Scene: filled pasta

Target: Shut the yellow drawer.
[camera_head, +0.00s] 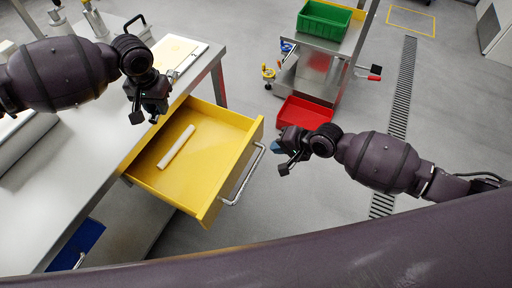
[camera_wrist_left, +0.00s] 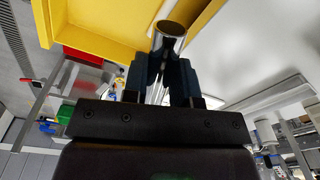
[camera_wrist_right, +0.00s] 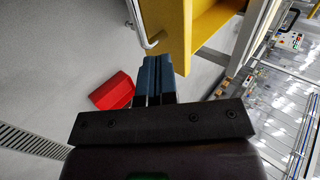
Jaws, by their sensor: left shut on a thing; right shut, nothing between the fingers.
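The yellow drawer (camera_head: 208,172) is pulled out from under the metal counter, and a pale stick-like item (camera_head: 176,146) lies in it. Its metal handle (camera_head: 245,176) is on the front panel. My left gripper (camera_head: 150,112) is above the counter edge by the drawer's far rear corner. In the left wrist view it is shut on a shiny metal tube (camera_wrist_left: 170,36). My right gripper (camera_head: 281,150) is shut and empty, just outside the drawer front, to the right of the handle. The right wrist view shows the drawer (camera_wrist_right: 165,28) just past its fingertips, apparently apart from them.
The counter (camera_head: 75,160) is on the left, with a pale board (camera_head: 178,52) at the back. A blue panel (camera_head: 78,243) is below it. A metal cart with a green bin (camera_head: 324,20) and a red bin (camera_head: 303,114) stands behind. Open floor lies to the right.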

